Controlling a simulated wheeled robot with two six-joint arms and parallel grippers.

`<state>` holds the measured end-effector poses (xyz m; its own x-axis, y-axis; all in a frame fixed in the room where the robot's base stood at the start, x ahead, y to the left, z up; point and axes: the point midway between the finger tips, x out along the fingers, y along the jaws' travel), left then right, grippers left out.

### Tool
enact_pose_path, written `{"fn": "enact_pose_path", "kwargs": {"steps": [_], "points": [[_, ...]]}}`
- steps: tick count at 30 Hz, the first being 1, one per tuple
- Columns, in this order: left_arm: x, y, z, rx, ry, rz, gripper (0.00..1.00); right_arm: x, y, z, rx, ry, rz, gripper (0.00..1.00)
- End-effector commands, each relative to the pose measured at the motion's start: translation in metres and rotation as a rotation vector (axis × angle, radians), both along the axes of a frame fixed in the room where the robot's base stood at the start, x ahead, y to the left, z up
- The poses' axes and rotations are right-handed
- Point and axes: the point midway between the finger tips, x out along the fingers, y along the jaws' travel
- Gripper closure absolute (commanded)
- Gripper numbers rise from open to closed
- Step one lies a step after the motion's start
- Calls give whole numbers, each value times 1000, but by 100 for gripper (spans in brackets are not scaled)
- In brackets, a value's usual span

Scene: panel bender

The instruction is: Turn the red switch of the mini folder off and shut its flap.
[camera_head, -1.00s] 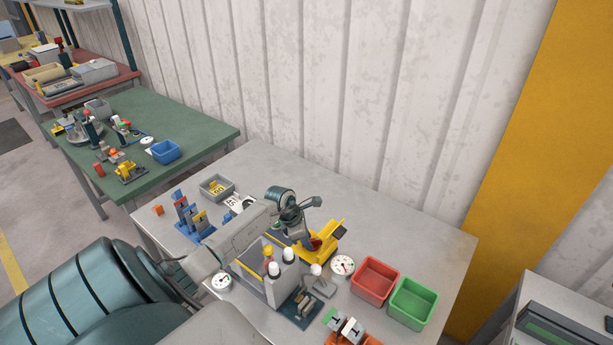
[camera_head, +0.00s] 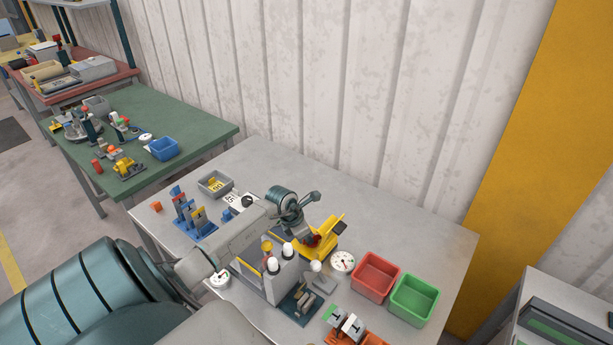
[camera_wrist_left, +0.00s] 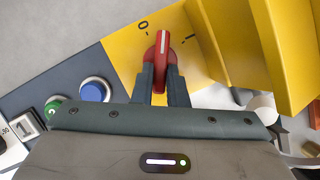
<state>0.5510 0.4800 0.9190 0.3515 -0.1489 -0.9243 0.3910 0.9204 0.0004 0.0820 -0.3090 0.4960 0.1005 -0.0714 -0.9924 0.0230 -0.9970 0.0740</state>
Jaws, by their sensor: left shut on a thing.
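The mini folder (camera_head: 322,248) is a yellow device on the grey metal table. Its yellow flap (camera_head: 333,224) stands tilted up at the back; in the left wrist view yellow folded plates (camera_wrist_left: 280,45) rise at the right. The red switch (camera_wrist_left: 162,62) has a white line and sits on a yellow face with a "0" and an "I" mark. The line points up, between the two marks. My left gripper (camera_wrist_left: 160,84) is shut on the switch, one dark finger on each side. In the head view my left gripper (camera_head: 304,240) partly hides the switch. My right gripper is not in view.
A green button (camera_wrist_left: 54,108) and a blue button (camera_wrist_left: 94,90) lie close left of my fingers. A grey box with bottles (camera_head: 258,282) stands in front of the folder. A gauge (camera_head: 343,261), a red bin (camera_head: 375,277) and a green bin (camera_head: 413,300) stand to the right.

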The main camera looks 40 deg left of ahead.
Motion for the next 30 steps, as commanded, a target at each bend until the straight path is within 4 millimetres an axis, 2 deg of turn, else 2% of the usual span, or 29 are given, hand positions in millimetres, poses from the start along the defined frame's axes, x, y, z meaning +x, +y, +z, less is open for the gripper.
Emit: {"fn": "enact_pose_path", "kwargs": {"steps": [3, 4, 7, 16, 20, 30], "points": [[0, 0, 0, 0, -1, -1, 100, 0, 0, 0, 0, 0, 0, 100], [0, 0, 0, 0, -1, -1, 83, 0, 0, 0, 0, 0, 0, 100], [0, 0, 0, 0, -1, -1, 65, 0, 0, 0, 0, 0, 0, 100], [0, 0, 1, 0, -1, -2, 65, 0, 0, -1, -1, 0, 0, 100], [-3, 3, 8, 2, -2, -2, 65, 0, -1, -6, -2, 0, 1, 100], [-24, 12, 61, 6, -3, -4, 65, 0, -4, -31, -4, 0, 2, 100]]}}
